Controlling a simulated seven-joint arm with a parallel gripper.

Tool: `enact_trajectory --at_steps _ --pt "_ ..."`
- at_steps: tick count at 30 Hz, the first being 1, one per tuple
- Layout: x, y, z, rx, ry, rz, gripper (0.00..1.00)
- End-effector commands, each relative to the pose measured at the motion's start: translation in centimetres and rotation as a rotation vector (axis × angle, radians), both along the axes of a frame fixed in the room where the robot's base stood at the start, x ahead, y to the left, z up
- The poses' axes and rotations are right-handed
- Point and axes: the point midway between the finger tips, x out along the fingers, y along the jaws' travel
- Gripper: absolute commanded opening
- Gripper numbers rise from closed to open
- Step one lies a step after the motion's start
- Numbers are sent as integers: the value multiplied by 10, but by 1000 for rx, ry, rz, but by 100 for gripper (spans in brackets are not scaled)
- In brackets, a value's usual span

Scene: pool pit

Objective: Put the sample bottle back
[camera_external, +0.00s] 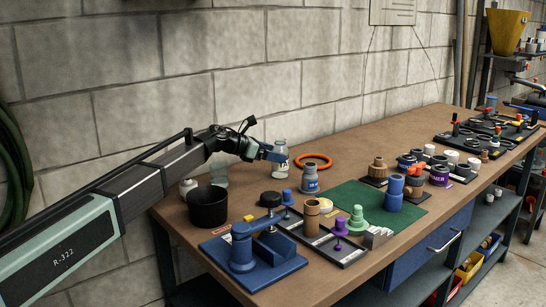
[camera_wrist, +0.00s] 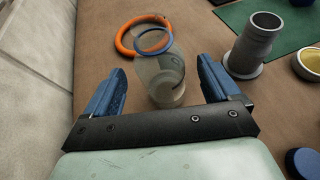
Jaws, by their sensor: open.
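A clear glass bottle (camera_external: 281,163) with a dark-lettered label stands upright near the wall at the back of the bench. In the wrist view it is the see-through bottle (camera_wrist: 160,85) with a blue ring around its neck. I take it to be the sample bottle. My gripper (camera_external: 270,153) is open right beside the bottle, its blue fingers pointing at it. In the wrist view my gripper (camera_wrist: 157,88) has one finger on each side of the bottle, with gaps showing. The place it belongs cannot be told from these frames.
An orange ring (camera_external: 325,158) lies just beyond the bottle, and a grey flanged fitting (camera_external: 309,182) stands in front. A black cup (camera_external: 207,208), another glass vessel (camera_external: 219,174), and a blue fixture (camera_external: 250,258) are nearer. A green mat (camera_external: 400,219) lies to the right.

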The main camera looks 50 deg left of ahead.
Motion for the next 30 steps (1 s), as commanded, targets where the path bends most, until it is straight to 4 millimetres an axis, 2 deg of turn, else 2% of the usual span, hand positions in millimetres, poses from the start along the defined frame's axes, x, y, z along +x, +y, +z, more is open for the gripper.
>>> enact_trajectory --at_steps 1,3,12,18,30 --pt "-13 1 4 0 -1 1 89" --pt "-25 5 9 0 -1 2 89" --pt "-65 16 27 0 0 1 89" --pt "-75 19 32 0 0 0 89" --pt "-76 20 32 0 0 -1 89"
